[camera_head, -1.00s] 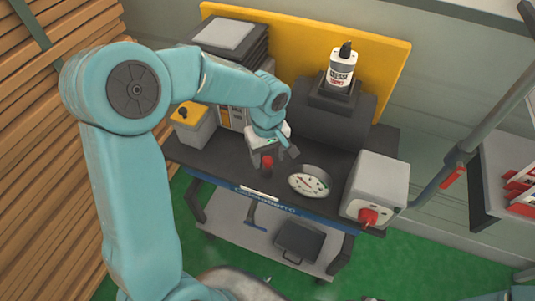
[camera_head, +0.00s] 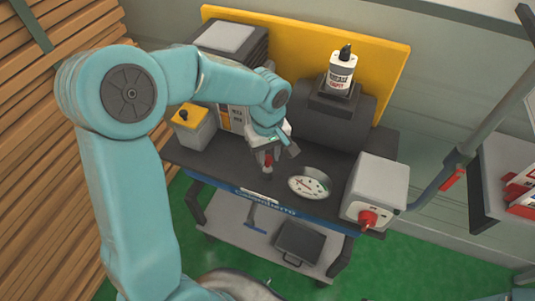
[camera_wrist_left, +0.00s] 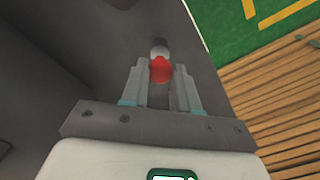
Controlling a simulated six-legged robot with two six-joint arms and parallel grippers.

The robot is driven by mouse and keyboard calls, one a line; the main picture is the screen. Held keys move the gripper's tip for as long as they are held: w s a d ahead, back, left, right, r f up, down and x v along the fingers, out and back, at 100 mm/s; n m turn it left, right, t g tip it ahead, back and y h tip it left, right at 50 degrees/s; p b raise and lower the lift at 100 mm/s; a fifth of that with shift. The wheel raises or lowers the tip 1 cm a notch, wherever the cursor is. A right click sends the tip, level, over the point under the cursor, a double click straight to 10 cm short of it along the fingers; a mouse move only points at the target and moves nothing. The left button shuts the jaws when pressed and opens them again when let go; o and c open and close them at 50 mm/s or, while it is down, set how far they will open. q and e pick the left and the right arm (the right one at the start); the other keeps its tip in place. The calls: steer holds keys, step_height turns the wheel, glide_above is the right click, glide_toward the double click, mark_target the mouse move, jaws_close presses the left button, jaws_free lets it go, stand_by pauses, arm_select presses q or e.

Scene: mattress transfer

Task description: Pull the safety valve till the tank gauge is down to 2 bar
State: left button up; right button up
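The safety valve, a red cap (camera_head: 268,160) over a small pale base, stands on the dark bench top left of the gauge. In the left wrist view the red cap (camera_wrist_left: 160,70) sits between the two fingers, its pale part beyond it. My left gripper (camera_head: 266,160) reaches down over the valve. Its fingers (camera_wrist_left: 160,78) lie close against both sides of the cap and appear shut on it. The round white tank gauge (camera_head: 310,183) faces up on the bench; its numbers are too small to read. My right gripper is out of view.
A grey box with a red knob (camera_head: 372,198) stands right of the gauge. A grease bottle (camera_head: 341,70) stands on the dark tank (camera_head: 325,123) behind. A yellow-topped box (camera_head: 193,124) is at left. The bench's blue front edge (camera_head: 290,206) is clear.

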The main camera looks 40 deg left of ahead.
mark_target(268, 158)
arm_select(q)
steer(key=o, duration=0.4)
steer(key=shift+c, duration=0.2)
step_height(268, 158, up, 16)
steer(key=shift+r, duration=0.2)
stand_by(0.4)
